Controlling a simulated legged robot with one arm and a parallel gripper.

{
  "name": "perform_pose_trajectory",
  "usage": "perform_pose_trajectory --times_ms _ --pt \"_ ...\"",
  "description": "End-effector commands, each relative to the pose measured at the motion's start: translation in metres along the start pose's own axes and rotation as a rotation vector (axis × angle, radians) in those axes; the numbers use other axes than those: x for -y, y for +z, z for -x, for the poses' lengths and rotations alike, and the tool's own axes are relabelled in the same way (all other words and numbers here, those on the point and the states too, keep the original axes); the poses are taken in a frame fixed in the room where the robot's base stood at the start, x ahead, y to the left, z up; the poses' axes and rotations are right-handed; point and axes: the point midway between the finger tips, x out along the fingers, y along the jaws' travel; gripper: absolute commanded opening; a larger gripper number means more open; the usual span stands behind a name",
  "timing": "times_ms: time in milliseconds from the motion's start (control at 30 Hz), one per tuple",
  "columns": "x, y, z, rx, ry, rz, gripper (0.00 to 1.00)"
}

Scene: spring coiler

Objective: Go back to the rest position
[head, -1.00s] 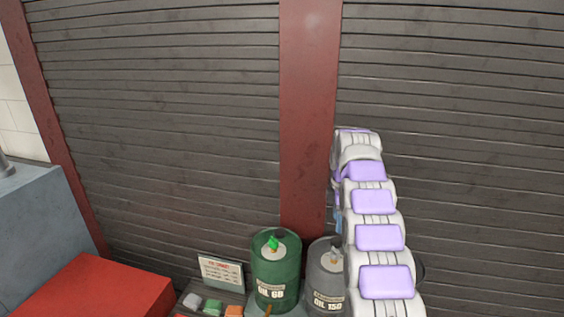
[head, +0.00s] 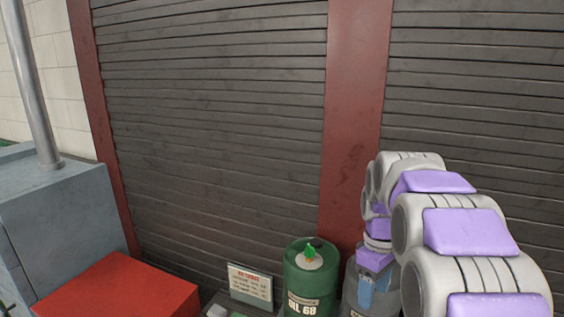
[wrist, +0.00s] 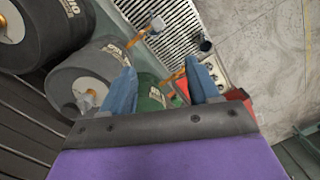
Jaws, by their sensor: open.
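My gripper (wrist: 158,88) shows in the wrist view with its two blue fingers spread apart and nothing between them. Behind and below the fingers lie a grey oil drum (wrist: 85,75) and a green oil drum (wrist: 150,97). In the head view my white and purple arm is folded at the lower right. A blue part of the gripper (head: 366,290) shows there beside the arm, in front of the grey drum, but its fingertips cannot be made out. The green drum marked OIL 68 (head: 310,280) stands left of the arm.
A red box (head: 120,290) and a grey-blue machine (head: 60,215) with a metal pole stand at the left. A sign (head: 250,284) stands beside the green drum. Dark shutters (head: 210,130) and a red pillar (head: 352,110) close off the back. Open floor (wrist: 270,50) shows in the wrist view.

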Motion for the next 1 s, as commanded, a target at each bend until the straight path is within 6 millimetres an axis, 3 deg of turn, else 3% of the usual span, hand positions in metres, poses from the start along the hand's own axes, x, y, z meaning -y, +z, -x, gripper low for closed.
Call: perform_pose_trajectory --times_ms 467,1000 --pt "0.109 0.073 -0.088 0.022 -0.015 -0.322 0.61" --pt "0.217 0.164 -0.215 0.048 -0.02 -0.658 0.61"
